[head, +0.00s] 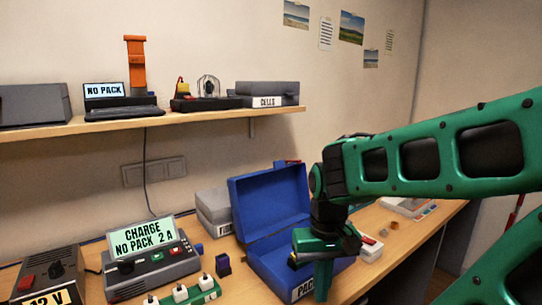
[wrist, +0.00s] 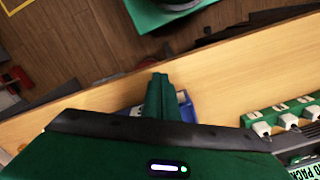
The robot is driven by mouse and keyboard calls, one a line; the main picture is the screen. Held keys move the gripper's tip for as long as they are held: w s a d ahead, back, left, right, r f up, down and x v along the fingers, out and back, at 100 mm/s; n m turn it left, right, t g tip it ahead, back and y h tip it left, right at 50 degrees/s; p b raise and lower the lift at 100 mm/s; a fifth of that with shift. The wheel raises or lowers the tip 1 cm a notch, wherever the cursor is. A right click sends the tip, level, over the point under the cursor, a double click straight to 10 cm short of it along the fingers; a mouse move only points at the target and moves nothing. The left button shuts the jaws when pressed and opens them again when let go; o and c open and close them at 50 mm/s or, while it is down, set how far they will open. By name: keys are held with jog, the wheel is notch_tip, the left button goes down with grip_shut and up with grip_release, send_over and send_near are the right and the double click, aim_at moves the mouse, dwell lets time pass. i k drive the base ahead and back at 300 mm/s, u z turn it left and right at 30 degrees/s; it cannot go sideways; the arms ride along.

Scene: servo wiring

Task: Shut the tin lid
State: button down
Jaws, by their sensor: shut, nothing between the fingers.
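The blue tin (head: 262,258) stands on the workbench in the head view, with a label starting "PAC" on its front. Its blue lid (head: 268,200) is raised, standing up at the back of the tin. My gripper (head: 322,292) is shut and empty, pointing down at the front right of the tin; I cannot tell whether it touches it. My arm hides the tin's right part. In the wrist view my gripper's closed fingers (wrist: 160,92) show, with a bit of the blue tin (wrist: 187,110) behind them.
A charger (head: 150,262) reading "NO PACK 2 A" and a green strip with white plugs (head: 182,294) stand left of the tin. A grey box (head: 214,212) is behind it. Small parts (head: 370,248) lie to the right. A shelf (head: 150,124) runs above.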

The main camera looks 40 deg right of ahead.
aim_at(263, 202)
jog(key=z, duration=0.05)
jog(key=k, duration=1.15)
jog(key=z, duration=0.5)
jog(key=i, duration=0.95)
jog(key=u, duration=0.05)
